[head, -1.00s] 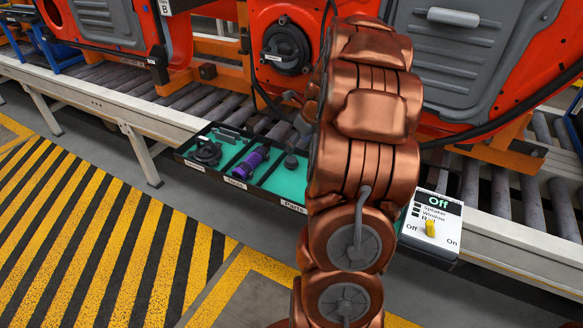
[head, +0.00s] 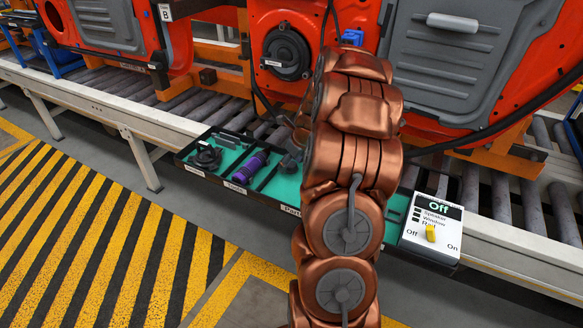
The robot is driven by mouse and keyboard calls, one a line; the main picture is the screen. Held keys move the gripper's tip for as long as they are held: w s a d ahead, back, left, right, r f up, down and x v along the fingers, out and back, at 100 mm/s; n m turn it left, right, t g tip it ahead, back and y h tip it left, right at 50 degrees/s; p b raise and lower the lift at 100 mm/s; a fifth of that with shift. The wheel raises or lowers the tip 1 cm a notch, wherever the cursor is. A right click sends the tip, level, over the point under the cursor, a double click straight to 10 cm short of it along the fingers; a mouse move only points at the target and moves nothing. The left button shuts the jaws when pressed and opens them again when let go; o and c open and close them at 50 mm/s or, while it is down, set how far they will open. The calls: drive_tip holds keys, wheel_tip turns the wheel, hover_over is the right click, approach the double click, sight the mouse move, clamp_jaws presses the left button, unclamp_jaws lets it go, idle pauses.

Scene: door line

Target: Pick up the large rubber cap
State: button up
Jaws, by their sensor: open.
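A dark grey piece (head: 290,162) shows in the Parts compartment of the tray (head: 238,188), right beside my arm. It may be the large rubber cap, but it is too small and too covered to be sure. My gripper (head: 298,128) is at the far end of my copper arm, above the back edge of that compartment. Only a small part of it shows past the arm's left side, and it is open. I see nothing held in it. My arm hides most of the Parts compartment.
The tray also holds a black round part (head: 207,158) and a purple tool (head: 248,166). A switch box (head: 432,228) reading Off stands right of my arm. Orange doors (head: 285,50) hang behind, over the roller conveyor (head: 180,100). The striped floor (head: 110,220) in front is clear.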

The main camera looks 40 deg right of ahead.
sight(292, 164)
drive_tip(key=shift+c, duration=0.3)
drive_tip(key=c, duration=0.9)
drive_tip(key=shift+r, duration=0.1)
drive_tip(key=shift+d+r, duration=0.1)
drive_tip(key=shift+r, duration=1.45)
drive_tip(key=shift+s+r, duration=0.1)
drive_tip(key=shift+r, duration=0.2)
drive_tip(key=s+a, duration=0.2)
drive_tip(key=s, duration=0.3)
drive_tip(key=s+a+r, duration=0.1)
drive_tip(key=s, duration=0.4)
drive_tip(key=s+a, duration=0.2)
drive_tip(key=s, duration=0.3)
drive_tip(key=shift+a+r, duration=0.15)
drive_tip(key=shift+a, duration=0.2)
